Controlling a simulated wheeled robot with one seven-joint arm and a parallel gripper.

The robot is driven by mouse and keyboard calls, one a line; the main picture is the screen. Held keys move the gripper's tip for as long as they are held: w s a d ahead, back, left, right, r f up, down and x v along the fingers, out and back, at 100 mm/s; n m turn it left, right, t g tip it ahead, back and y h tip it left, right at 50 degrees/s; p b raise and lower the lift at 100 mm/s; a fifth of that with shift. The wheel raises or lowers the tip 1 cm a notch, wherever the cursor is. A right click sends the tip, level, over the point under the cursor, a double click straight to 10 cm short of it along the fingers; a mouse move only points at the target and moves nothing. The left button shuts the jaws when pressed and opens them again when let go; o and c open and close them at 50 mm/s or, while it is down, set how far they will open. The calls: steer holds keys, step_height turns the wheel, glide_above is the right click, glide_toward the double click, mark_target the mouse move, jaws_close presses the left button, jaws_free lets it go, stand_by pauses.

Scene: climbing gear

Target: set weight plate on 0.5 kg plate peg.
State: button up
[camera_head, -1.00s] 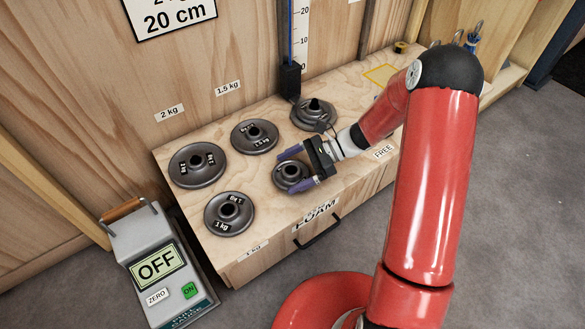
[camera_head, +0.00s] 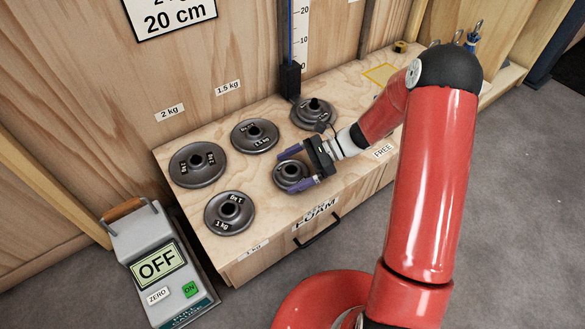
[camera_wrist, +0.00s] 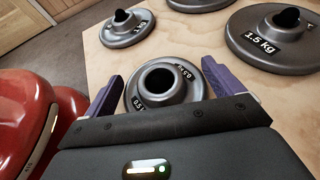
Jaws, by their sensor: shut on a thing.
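The small dark grey weight plate (camera_head: 289,174), marked 0.5 kg, is near the front edge of the wooden bench top. It lies about level, with its raised hub upward. My gripper (camera_head: 296,170) is shut on it, one purple finger on each side of its rim. In the wrist view the plate (camera_wrist: 166,88) sits between the two fingers (camera_wrist: 163,88), and its hub hole looks dark and empty. I cannot make out the 0.5 kg peg, nor whether the plate rests on the bench or hangs just above it.
A 1 kg plate (camera_head: 230,226), a 2 kg plate (camera_head: 182,178) and a 1.5 kg plate (camera_head: 240,138) stand close by to the left. Another plate (camera_head: 315,106) is behind, near the upright scale (camera_head: 291,80).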

steer(key=shift+f+b, duration=0.3)
steer(key=shift+f, duration=0.25)
steer(key=o, duration=1.2)
steer(key=shift+c, duration=0.2)
steer(key=shift+p+v, duration=1.25)
steer(key=shift+v, duration=1.4)
steer(key=shift+p+v, duration=1.05)
steer(key=shift+v, duration=1.8)
